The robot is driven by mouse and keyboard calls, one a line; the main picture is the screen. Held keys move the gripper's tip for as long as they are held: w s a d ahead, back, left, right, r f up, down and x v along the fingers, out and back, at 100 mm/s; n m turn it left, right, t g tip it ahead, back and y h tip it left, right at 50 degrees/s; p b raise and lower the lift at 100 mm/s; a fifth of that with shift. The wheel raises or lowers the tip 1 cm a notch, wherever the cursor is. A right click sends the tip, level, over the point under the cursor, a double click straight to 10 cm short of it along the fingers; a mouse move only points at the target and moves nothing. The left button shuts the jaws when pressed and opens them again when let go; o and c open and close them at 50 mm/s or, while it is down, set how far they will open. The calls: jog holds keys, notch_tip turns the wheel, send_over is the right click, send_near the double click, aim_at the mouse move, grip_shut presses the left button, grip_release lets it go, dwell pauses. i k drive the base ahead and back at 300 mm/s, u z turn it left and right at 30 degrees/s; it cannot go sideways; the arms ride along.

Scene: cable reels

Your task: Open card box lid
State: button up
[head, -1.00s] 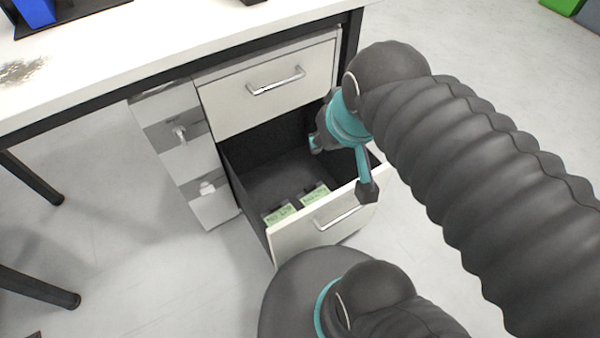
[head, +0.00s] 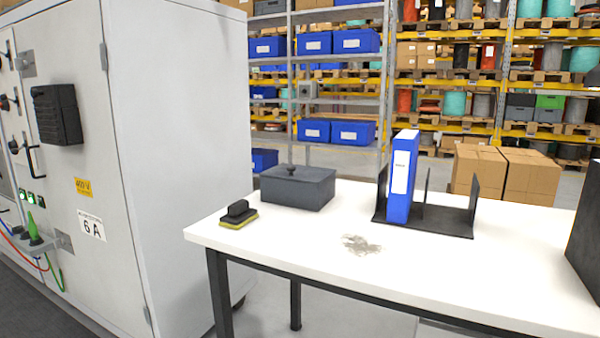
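A dark grey box (head: 297,190) stands near the back left of the white table in the head view. Its flat lid (head: 298,173) with a small black knob (head: 291,169) is on it, and it looks closed. It is likely the card box, though no label shows. My gripper and arm are out of this view, so I cannot see where the gripper is or what it holds.
The white table (head: 330,262) also bears a black-and-yellow brush (head: 238,215), a grey smudge (head: 360,244) and a blue binder (head: 402,178) in a black rack (head: 450,222). A grey cabinet (head: 180,150) stands close left. A dark object (head: 585,235) is at the right edge.

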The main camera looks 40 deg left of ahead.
aim_at(305, 174)
jog(key=k, duration=0.5)
jog(key=u, duration=2.8)
jog(key=i, duration=1.4)
jog(key=z, duration=1.55)
